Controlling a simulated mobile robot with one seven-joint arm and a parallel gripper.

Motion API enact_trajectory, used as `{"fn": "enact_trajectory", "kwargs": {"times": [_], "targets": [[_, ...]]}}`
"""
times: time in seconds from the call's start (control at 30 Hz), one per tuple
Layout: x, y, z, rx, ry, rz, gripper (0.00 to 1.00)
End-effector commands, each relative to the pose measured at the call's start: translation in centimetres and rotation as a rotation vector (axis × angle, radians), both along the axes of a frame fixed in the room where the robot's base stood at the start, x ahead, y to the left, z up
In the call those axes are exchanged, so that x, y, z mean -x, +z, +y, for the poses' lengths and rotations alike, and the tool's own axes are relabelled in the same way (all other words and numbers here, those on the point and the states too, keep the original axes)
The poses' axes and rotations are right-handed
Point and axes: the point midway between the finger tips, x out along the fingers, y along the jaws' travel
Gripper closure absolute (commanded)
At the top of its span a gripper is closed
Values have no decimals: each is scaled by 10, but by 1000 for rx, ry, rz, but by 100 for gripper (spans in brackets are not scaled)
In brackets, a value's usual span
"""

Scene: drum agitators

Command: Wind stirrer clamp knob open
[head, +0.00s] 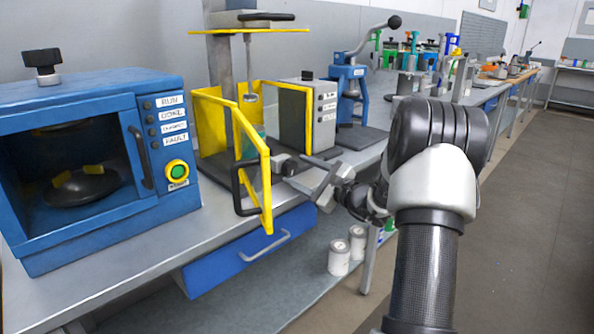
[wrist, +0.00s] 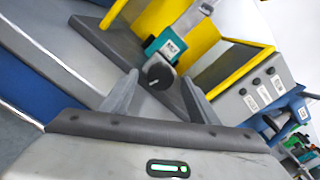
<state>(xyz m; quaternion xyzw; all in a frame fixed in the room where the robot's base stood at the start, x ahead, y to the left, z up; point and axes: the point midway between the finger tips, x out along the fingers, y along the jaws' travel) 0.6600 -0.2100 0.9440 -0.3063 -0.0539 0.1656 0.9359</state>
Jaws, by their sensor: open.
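A dark round knob (wrist: 158,72) with a pale mark shows in the wrist view, in front of a teal block (wrist: 168,47) with a white label. My gripper (wrist: 160,82) is open, with one finger to each side of the knob in the picture. I cannot tell how far the knob is from the fingertips; no contact shows. In the head view my gripper (head: 302,168) is at the front of the yellow-guarded stirrer (head: 208,122), right of its open yellow door frame (head: 265,190). The knob cannot be made out clearly there.
A blue cabinet machine (head: 100,112) stands left of the stirrer. A white control box (head: 320,100) and a blue lever press (head: 349,85) stand right of it. The open door juts over the bench (head: 110,275) edge. Cans (head: 339,257) stand below.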

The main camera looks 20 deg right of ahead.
Motion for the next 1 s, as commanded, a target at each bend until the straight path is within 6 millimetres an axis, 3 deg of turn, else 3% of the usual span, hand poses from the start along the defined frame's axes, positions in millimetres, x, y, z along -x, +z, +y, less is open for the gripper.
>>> {"fn": "enact_trajectory", "kwargs": {"times": [0.4, 0.6, 0.8, 1.0], "targets": [[94, 2, -36, -1, -7, 1, 45], [130, 2, -49, 0, -4, 1, 45], [147, 1, -54, 1, -3, 0, 45], [150, 1, -55, 1, -2, -1, 45]]}}
